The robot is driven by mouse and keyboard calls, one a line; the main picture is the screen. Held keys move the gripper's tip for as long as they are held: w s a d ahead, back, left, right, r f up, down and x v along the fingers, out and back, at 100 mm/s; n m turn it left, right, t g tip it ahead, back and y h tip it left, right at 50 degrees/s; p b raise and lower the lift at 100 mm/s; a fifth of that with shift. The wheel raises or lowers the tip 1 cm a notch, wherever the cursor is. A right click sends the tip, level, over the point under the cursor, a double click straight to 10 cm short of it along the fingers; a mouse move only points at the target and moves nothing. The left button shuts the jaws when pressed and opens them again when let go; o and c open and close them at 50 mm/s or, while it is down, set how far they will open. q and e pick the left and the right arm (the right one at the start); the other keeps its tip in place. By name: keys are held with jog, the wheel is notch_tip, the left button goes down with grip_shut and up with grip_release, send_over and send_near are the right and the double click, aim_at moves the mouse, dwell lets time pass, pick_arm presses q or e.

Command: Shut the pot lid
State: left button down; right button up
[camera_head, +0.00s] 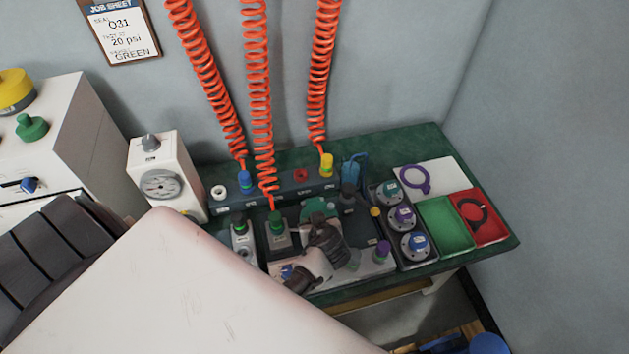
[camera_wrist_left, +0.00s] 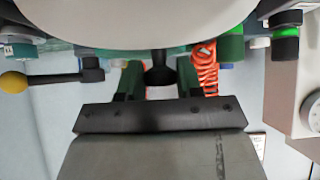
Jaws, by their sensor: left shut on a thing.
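My left gripper (camera_head: 326,236) reaches in over the test fixture (camera_head: 378,262) on the green bench. In the left wrist view its two fingers (camera_wrist_left: 159,80) are shut on a black knob (camera_wrist_left: 160,68). The knob meets the edge of a large pale disc (camera_wrist_left: 145,22), which looks like the pot lid. In the head view a teal round part (camera_head: 318,207) shows just behind the gripper; I cannot tell whether it is the lid or the pot. My gripper and arm hide much of the fixture, and the lid's angle is unclear. My right gripper is not in view.
Orange coiled hoses (camera_head: 258,95) hang to the manifold (camera_head: 297,180) behind. A yellow-ball lever (camera_head: 375,211) stands right of the gripper. Further right are several capped parts (camera_head: 403,216), a green tray (camera_head: 443,226) and a red tray (camera_head: 490,226). A gauge box (camera_head: 163,165) stands left.

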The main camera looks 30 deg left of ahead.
pick_arm(q)
jog(key=shift+s+d+f, duration=0.25)
jog(key=shift+s+f, duration=0.1)
jog(key=shift+f, duration=0.2)
jog(key=c, duration=0.9)
grip_release()
jog(key=shift+o, duration=0.6)
jog(key=shift+r, duration=0.1)
